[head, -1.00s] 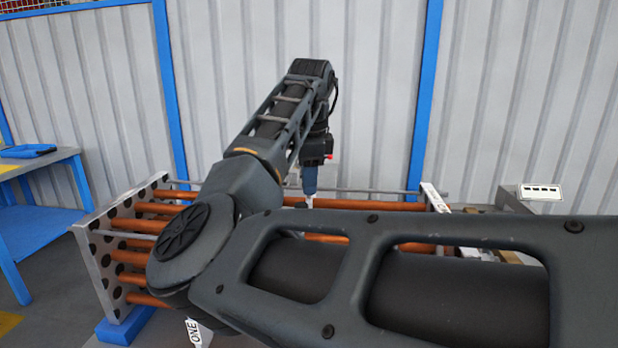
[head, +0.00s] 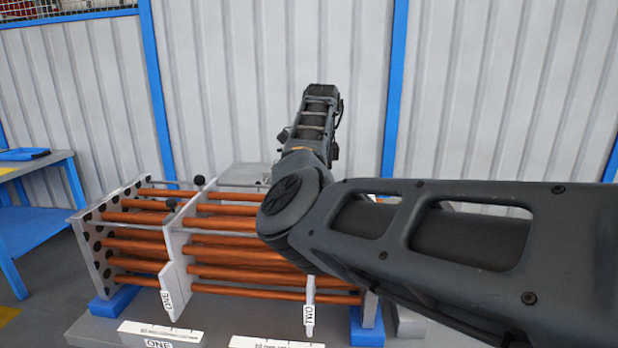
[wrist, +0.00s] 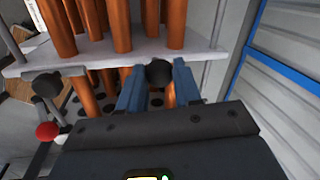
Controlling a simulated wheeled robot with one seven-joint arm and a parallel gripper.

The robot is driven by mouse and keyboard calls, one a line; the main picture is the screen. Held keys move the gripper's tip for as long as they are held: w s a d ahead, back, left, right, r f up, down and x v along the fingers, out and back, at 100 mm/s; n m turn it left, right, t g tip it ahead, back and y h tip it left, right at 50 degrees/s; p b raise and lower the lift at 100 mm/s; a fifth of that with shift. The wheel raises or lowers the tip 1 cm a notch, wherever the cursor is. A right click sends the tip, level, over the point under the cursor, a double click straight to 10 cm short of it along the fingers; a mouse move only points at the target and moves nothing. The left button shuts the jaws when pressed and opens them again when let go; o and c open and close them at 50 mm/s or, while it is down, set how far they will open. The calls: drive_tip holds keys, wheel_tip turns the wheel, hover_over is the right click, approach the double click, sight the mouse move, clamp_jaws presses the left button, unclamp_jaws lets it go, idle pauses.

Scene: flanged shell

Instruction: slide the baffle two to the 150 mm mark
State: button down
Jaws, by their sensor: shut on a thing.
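Baffle two, a pale plate across the copper tubes, shows by its TWO tag (head: 309,315) at the lower middle of the head view; my arm hides its upper part. In the wrist view a pale baffle plate (wrist: 203,50) crosses the tubes. My gripper (wrist: 159,70) has its blue fingers on either side of a black knob (wrist: 159,74) at that plate's edge and is shut on it. The head view hides the fingers behind my arm. A scale strip (head: 277,343) lies at the bottom edge; its marks are too small to read.
Baffle one (head: 175,265), with its ONE tag and black knobs, stands to the left. Another scale strip (head: 160,333) lies before it. The holed end plate (head: 92,255) is at the far left. A second black knob (wrist: 47,84) shows in the wrist view. A corrugated wall stands behind.

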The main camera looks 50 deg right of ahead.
drive_tip(key=shift+s+d, duration=0.25)
drive_tip(key=shift+s, duration=0.15)
drive_tip(key=c, duration=0.8)
unclamp_jaws()
drive_tip(key=shift+r, duration=0.1)
drive_tip(key=shift+s+a+r+b, duration=0.15)
drive_tip(key=shift+s+r+b, duration=0.05)
drive_tip(key=shift+r, duration=1.05)
drive_tip(key=shift+s+a+r+b, duration=0.1)
drive_tip(key=shift+s+r+b, duration=0.15)
drive_tip(key=shift+r, duration=1)
drive_tip(key=shift+s+a+r+b, duration=0.15)
drive_tip(key=shift+r+b, duration=0.05)
drive_tip(key=shift+r, duration=1.05)
drive_tip(key=shift+s, duration=0.15)
